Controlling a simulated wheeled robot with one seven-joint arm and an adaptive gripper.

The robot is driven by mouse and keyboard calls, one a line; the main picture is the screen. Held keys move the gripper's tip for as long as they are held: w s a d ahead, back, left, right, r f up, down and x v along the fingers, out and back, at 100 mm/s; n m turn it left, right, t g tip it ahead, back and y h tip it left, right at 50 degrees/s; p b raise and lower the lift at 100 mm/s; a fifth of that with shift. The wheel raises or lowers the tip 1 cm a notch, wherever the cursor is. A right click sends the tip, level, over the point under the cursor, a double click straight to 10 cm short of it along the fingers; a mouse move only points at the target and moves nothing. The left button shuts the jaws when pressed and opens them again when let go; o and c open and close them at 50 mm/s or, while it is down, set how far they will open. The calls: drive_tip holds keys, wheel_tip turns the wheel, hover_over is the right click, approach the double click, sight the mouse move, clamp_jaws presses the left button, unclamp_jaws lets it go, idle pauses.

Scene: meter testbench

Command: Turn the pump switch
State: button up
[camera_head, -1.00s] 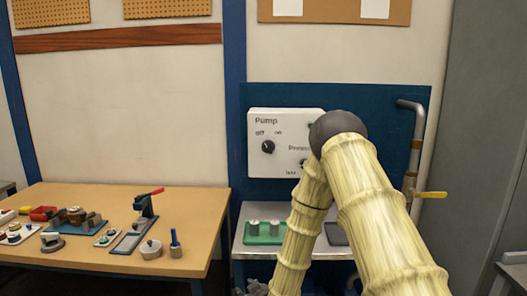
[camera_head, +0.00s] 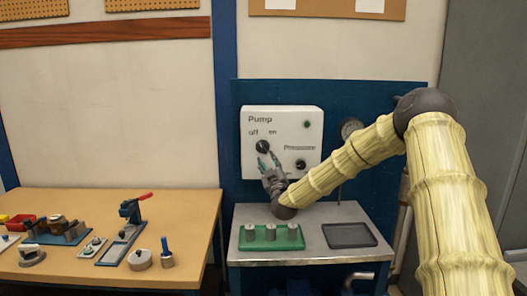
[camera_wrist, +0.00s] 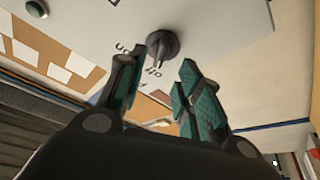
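The pump switch (camera_head: 262,146) is a dark round knob under the "off" and "on" marks on the white panel (camera_head: 285,115). It also shows in the wrist view (camera_wrist: 163,45), just beyond my fingertips and roughly in line with the gap between them. My gripper (camera_head: 268,160) is just below the knob in the head view, with its teal-padded fingers spread apart and empty. In the wrist view my gripper (camera_wrist: 157,68) looks apart from the knob. Which mark the knob points to is hard to tell.
A second knob (camera_head: 300,165) under "Pressure" sits close to the right of my gripper. A green lamp (camera_head: 306,124) is above it, and a gauge (camera_head: 351,127) is behind my arm. Below stands a metal bench (camera_head: 310,249) with a green tray (camera_head: 269,244) and a dark tray (camera_head: 349,235).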

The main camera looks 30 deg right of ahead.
sight(263, 150)
drive_tip(key=p+x, duration=0.1)
drive_tip(key=x, duration=0.6)
drive_tip(key=shift+w+r, duration=0.1)
drive_tip(key=shift+w, duration=0.25)
clamp_jaws()
